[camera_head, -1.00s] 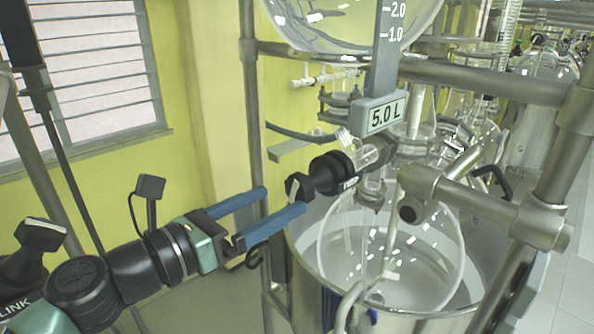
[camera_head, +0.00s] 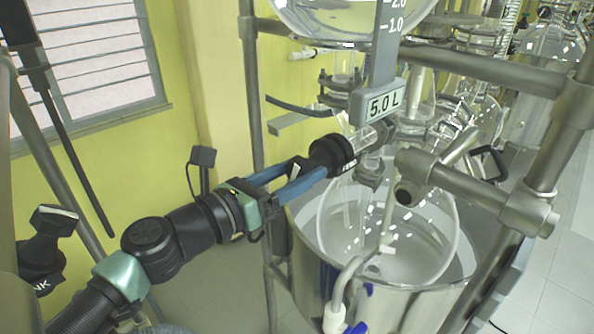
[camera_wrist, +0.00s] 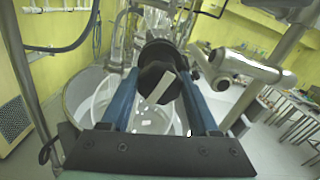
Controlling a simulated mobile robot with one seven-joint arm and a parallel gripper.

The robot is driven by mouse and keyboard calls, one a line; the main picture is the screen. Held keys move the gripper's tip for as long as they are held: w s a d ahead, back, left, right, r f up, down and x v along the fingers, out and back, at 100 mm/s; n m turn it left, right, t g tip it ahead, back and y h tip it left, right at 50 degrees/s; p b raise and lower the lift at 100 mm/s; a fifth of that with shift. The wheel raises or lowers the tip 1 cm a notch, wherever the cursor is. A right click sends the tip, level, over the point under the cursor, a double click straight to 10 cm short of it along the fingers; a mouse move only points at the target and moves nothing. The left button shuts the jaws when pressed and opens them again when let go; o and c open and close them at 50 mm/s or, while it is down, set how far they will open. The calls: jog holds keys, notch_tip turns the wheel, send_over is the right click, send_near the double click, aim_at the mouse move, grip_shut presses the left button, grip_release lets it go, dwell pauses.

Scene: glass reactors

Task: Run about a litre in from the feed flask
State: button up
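The feed flask (camera_head: 345,14) is the clear round glass vessel at the top, cut off by the frame. A grey scale strip beside it shows 2.0 and 1.0, above a sign (camera_head: 384,104) reading 5.0 L. Below is a black valve knob (camera_head: 332,157) on a glass side arm, facing my arm. In the wrist view the knob (camera_wrist: 160,60) carries a tilted grip with a pale face. My gripper (camera_head: 312,169) has its blue fingers spread to either side of the knob's grip. In the wrist view my gripper (camera_wrist: 158,85) looks open; contact is unclear.
A glass reactor vessel (camera_head: 400,238) sits in a steel bath (camera_head: 308,262) below the knob. Metal frame bars (camera_head: 480,68) and a clamp (camera_head: 412,163) stand close on the right. A yellow wall (camera_head: 185,90) with a window is behind at left.

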jog(key=c, duration=0.5)
jog(key=shift+c, duration=0.2)
jog(key=shift+n, duration=0.3)
